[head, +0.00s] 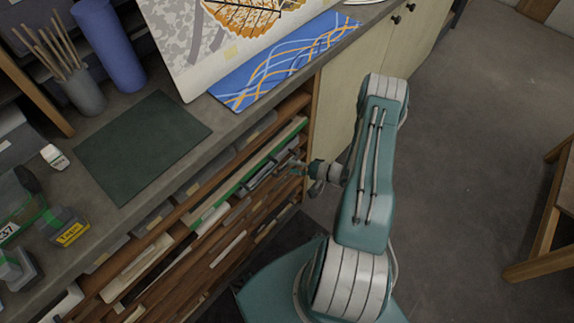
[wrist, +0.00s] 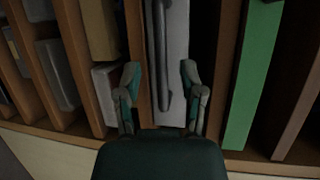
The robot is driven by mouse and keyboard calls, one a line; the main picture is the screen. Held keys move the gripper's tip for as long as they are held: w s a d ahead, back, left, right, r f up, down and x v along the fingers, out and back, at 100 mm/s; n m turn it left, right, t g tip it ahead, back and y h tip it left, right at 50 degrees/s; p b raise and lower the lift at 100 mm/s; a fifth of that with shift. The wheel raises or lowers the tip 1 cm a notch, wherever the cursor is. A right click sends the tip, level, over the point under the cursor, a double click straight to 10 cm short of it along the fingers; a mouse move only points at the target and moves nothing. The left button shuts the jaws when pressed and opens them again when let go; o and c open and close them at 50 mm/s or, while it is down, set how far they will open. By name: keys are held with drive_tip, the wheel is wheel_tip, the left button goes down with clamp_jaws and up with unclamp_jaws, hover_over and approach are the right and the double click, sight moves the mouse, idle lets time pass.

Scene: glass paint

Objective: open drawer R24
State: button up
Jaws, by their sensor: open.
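My gripper (head: 304,170) reaches in from the right to the shelving under the counter. In the wrist view my gripper (wrist: 161,75) is open, with one finger on each side of a narrow pale grey front (wrist: 178,50). A long dark bar handle (wrist: 154,40) runs along this front and lies between the fingers. I cannot tell whether a finger touches it. The front sits in a slot between wooden dividers and looks closed. No label reading R24 can be read in either view, so I cannot confirm which drawer this is.
A green panel (wrist: 253,75) fills a nearby slot, and other slots hold grey and tan pieces. Above, the counter bears a dark green mat (head: 143,145), a blue patterned sheet (head: 285,62) and a brush pot (head: 82,94). Open floor (head: 455,150) lies to the right.

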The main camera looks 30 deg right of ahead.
drive_tip(key=shift+x, duration=1.3)
drive_tip(key=shift+d, duration=0.1)
clamp_jaws()
drive_tip(key=s+d, duration=0.4)
drive_tip(key=s, duration=0.9)
drive_tip(key=s+d, duration=0.5)
drive_tip(key=s, duration=0.8)
drive_tip(key=shift+s, duration=0.25)
drive_tip(key=shift+f, duration=0.1)
unclamp_jaws()
drive_tip(key=shift+d, duration=0.2)
